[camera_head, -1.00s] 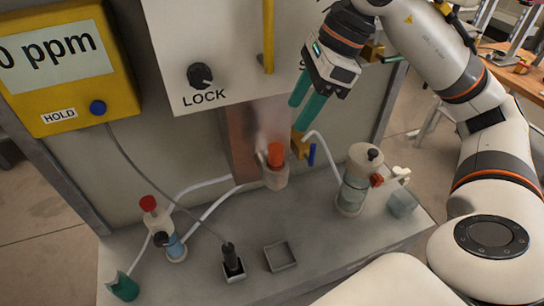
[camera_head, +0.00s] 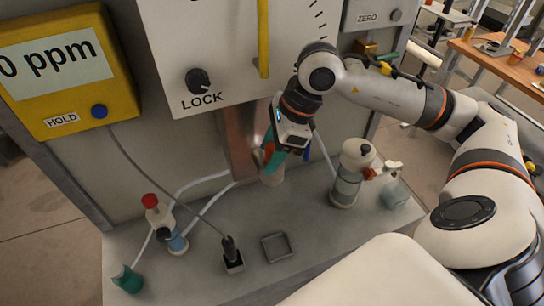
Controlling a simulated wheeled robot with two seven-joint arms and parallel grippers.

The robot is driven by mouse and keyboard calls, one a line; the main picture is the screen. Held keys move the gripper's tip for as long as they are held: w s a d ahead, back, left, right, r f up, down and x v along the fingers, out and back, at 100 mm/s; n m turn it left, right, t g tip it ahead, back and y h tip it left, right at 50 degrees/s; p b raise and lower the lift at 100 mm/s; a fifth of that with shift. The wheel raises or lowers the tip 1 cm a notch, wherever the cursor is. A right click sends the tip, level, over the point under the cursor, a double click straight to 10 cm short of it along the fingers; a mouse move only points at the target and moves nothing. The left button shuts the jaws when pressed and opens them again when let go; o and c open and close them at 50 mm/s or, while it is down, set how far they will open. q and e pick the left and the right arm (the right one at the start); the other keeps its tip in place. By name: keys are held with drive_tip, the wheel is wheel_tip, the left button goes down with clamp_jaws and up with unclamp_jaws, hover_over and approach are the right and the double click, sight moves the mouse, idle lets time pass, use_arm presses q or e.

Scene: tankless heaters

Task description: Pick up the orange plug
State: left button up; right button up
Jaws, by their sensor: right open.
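The orange plug (camera_head: 268,148) sits in the top of a small clear vessel (camera_head: 272,179) at the foot of the panel. Only a little orange shows, since my right gripper covers most of it. My right gripper (camera_head: 272,163) points down with its green fingers at the plug, and it is open. I cannot tell whether the fingers touch the plug.
A bottle with a tap (camera_head: 346,180) stands to the right on the bench. A red-capped tube (camera_head: 160,217), a black probe in a holder (camera_head: 231,254) and an empty square tray (camera_head: 277,247) stand to the left and in front. The panel rises close behind.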

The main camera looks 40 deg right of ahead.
drive_tip(key=c, duration=1.1)
